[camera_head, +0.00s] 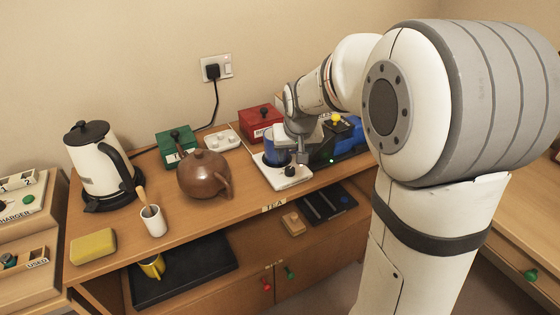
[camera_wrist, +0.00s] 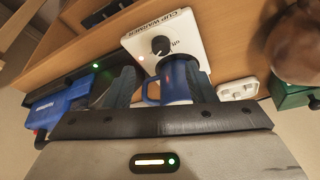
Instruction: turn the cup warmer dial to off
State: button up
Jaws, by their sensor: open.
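The cup warmer is a white square plate (camera_head: 283,178) on the wooden counter, with a black dial (camera_head: 291,170) at its front edge. In the wrist view the cup warmer (camera_wrist: 186,45) shows its printed name, and its dial (camera_wrist: 160,46) has "off" printed beside it. The dial's exact setting is too small to tell. A blue mug (camera_head: 271,150) stands on the plate; it also shows in the wrist view (camera_wrist: 175,85). My gripper (camera_head: 303,150) is open beside and above the mug. In the wrist view its fingers (camera_wrist: 163,82) straddle part of the mug; contact cannot be told.
A brown teapot (camera_head: 203,176) stands left of the warmer. A red box (camera_head: 259,118) and a white socket strip (camera_head: 222,140) are behind. A blue item (camera_head: 350,130) on a dark base with a green light is close on the right. The counter's front edge is near.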

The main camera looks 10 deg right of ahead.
aim_at(290, 170)
jog(key=x, duration=0.9)
jog(key=shift+w+f+b, duration=0.1)
jog(key=shift+w+b, duration=0.25)
jog(key=shift+w, duration=0.1)
